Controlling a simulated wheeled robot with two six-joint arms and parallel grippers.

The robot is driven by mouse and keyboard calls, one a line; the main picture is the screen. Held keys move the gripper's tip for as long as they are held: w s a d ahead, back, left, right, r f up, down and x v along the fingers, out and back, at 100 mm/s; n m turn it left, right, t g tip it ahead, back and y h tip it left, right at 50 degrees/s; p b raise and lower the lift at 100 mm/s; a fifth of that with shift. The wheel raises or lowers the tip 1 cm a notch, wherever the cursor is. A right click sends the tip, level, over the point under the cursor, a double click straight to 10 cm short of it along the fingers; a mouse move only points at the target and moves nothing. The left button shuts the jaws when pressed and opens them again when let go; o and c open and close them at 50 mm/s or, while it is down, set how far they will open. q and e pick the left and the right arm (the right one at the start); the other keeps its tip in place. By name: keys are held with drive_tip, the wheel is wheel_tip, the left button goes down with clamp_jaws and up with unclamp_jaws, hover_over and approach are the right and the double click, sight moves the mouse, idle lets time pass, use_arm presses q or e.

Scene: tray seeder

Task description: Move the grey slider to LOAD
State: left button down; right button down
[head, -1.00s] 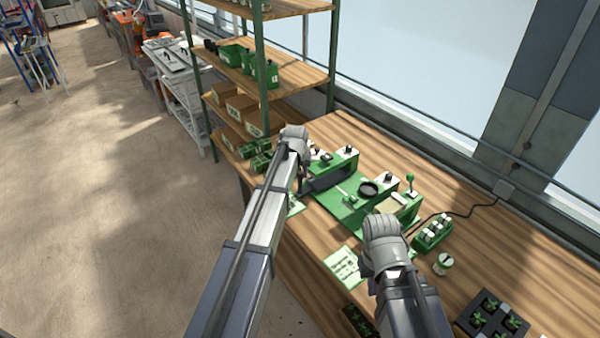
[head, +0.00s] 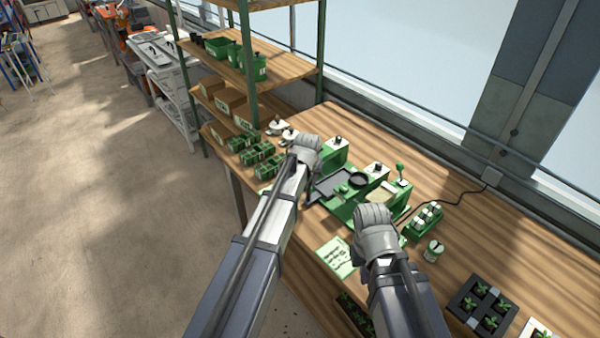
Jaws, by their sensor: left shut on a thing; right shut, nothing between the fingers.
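The green tray seeder (head: 345,208) stands on the wooden bench. I cannot make out the grey slider or the LOAD mark for certain. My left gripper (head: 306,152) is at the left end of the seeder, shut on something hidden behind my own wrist. My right gripper (head: 374,217) is above the seeder's front right side, shut and empty, its fingertips hidden by the wrist.
A green rack of white-capped bottles (head: 424,218) and a small pot (head: 433,250) stand right of the seeder. A black seedling tray (head: 480,305) is at the lower right, and a printed card (head: 337,257) lies in front. A shelf (head: 270,72) rises behind left.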

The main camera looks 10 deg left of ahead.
use_arm(q)
drive_tip(key=c, duration=0.6)
unclamp_jaws()
drive_tip(key=shift+r, duration=0.1)
drive_tip(key=p+v, duration=0.7)
drive_tip(key=shift+s+r, duration=0.2)
drive_tip(key=shift+r, duration=0.05)
drive_tip(key=shift+s, duration=0.1)
